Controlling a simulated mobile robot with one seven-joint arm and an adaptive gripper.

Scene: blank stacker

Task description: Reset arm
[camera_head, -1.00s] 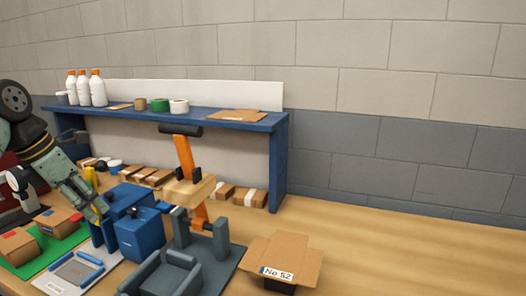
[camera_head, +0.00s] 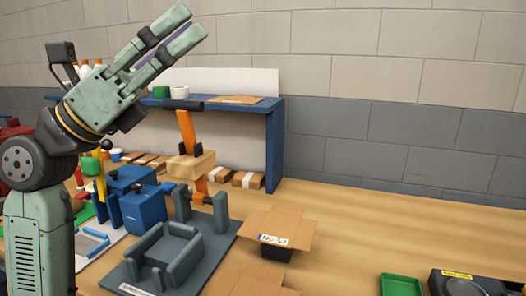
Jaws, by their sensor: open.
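My gripper (camera_head: 192,26) is raised high at the upper left, its two pale green fingers pointing up and to the right. The fingers are parted and nothing is between them. It is in front of the grey wall, above the blue shelf (camera_head: 275,150) in the picture, and touches nothing that I can see. My arm hides the left end of the shelf and part of the bottles on it.
A grey fixture (camera_head: 170,252) with an orange-handled press (camera_head: 186,130) stands on the wooden bench (camera_head: 370,225). Blue boxes (camera_head: 145,208) are left of it. An open carton (camera_head: 262,225) sits right of it, and a green tray (camera_head: 401,285) is at the lower right.

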